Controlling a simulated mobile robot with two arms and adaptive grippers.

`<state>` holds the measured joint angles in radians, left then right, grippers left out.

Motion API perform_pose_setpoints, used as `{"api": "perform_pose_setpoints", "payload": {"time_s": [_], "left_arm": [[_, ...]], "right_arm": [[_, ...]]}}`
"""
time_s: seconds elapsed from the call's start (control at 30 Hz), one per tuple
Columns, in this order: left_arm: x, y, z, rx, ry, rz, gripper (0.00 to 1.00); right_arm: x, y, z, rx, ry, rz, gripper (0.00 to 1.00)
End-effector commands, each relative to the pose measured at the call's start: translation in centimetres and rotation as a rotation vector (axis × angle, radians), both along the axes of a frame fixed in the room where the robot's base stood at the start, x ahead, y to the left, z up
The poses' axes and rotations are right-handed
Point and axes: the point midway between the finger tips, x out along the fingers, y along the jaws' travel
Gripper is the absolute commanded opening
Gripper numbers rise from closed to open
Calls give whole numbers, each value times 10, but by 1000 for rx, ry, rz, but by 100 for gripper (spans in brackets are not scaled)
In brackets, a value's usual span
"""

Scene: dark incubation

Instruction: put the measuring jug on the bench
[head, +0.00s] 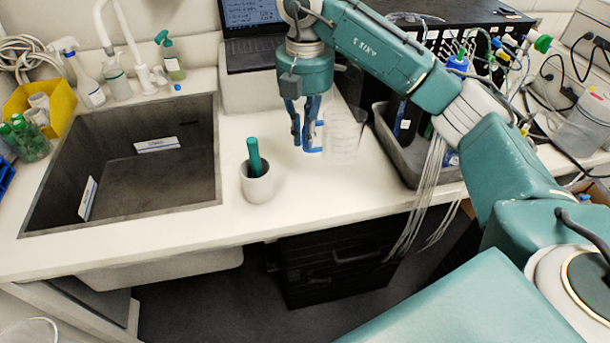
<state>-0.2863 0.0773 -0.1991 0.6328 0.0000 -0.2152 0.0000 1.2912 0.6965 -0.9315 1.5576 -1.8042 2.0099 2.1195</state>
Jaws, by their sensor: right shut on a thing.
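The measuring jug (343,140) is clear with a blue handle on its left side. It looks upright, over the white bench (225,215), to the right of a grey mortar. My right gripper (304,138) points down from above and is shut on the jug's handle. I cannot tell whether the jug's base touches the bench or hangs just above it. My left gripper is not in view.
A mortar with a green pestle (257,182) stands near the bench's front edge. A dark sink (125,228) lies to the left. A grey tray with bottles (418,158) is close on the jug's right. A laptop (250,52) stands behind.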

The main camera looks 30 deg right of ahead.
Motion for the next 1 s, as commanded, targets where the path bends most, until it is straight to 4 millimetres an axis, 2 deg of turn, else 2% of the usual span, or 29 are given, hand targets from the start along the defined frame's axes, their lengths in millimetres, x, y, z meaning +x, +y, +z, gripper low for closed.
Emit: {"api": "perform_pose_setpoints", "payload": {"time_s": [0.03,0.13,0.2,0.4,0.5,0.73,0.9,1.0], "left_arm": [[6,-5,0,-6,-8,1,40],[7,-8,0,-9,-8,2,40],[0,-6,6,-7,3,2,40],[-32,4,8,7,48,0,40],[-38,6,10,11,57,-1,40],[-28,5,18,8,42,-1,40],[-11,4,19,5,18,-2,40],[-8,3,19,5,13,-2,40]], "right_arm": [[-2,1,-16,3,6,1,0],[-2,1,-41,3,7,2,0],[-1,0,-51,-1,4,0,0],[0,0,-74,0,0,-1,0],[-1,0,-84,0,2,0,0],[-1,1,-115,0,1,0,0],[0,1,-119,0,-1,1,0],[0,1,-119,0,-1,1,0]]}}
